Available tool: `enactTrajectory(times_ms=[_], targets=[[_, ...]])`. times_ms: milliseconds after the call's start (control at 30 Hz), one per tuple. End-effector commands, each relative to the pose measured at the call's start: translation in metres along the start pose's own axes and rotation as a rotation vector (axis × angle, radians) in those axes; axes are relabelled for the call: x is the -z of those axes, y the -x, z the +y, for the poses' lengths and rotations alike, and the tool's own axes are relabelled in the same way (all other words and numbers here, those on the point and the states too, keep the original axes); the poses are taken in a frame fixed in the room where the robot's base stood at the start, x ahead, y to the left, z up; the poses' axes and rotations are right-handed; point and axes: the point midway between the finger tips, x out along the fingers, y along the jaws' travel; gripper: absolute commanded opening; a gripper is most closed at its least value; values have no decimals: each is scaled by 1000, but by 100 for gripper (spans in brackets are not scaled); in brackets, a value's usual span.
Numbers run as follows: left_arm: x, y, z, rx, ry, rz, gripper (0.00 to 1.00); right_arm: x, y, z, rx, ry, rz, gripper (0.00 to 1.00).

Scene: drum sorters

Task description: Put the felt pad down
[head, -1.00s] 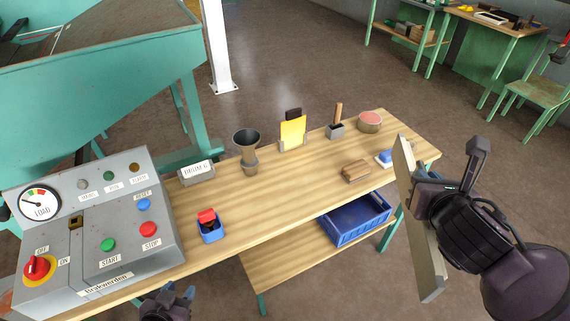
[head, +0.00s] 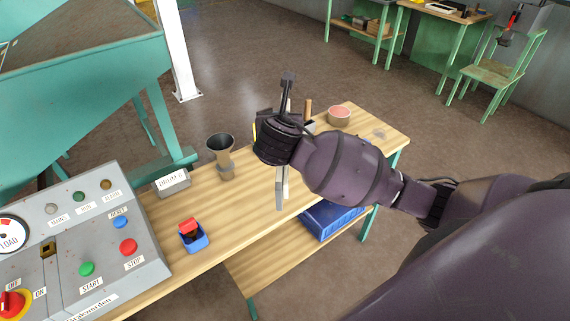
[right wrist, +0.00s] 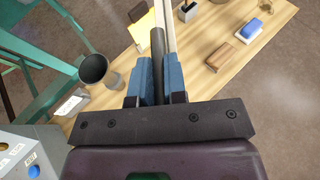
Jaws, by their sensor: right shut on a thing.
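I take the felt pad to be the flat, pale, board-like piece in the head view (head: 280,192). It stands nearly edge-on above the table (head: 232,205), partly hidden by my right wrist. In the right wrist view, its thin edge (right wrist: 169,25) shows beyond a dark round bar (right wrist: 157,48), which looks like its handle. The blue fingers of my right gripper (right wrist: 159,75) are shut on this bar. Whether the pad touches the table I cannot tell. My left gripper is out of view.
A dark cup (head: 220,147), a small sign (head: 172,183), a blue box with a red top (head: 193,238) and a pink-topped tin (head: 340,115) stand on the table. A brown block (right wrist: 220,56) and blue-topped block (right wrist: 246,31) lie right. The control panel (head: 140,268) fills the left.

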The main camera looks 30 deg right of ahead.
Motion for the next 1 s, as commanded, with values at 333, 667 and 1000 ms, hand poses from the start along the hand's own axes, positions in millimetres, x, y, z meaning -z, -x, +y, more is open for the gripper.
enactTrajectory(times_ms=[333, 667, 1000], targets=[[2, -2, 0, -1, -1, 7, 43, -26, -62, -32, 428, -192, 4, 0], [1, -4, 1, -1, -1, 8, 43, 5, -80, -36, 487, -214, 9, 0], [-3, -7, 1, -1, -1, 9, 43, 73, -108, -35, 485, -213, 8, 0]])
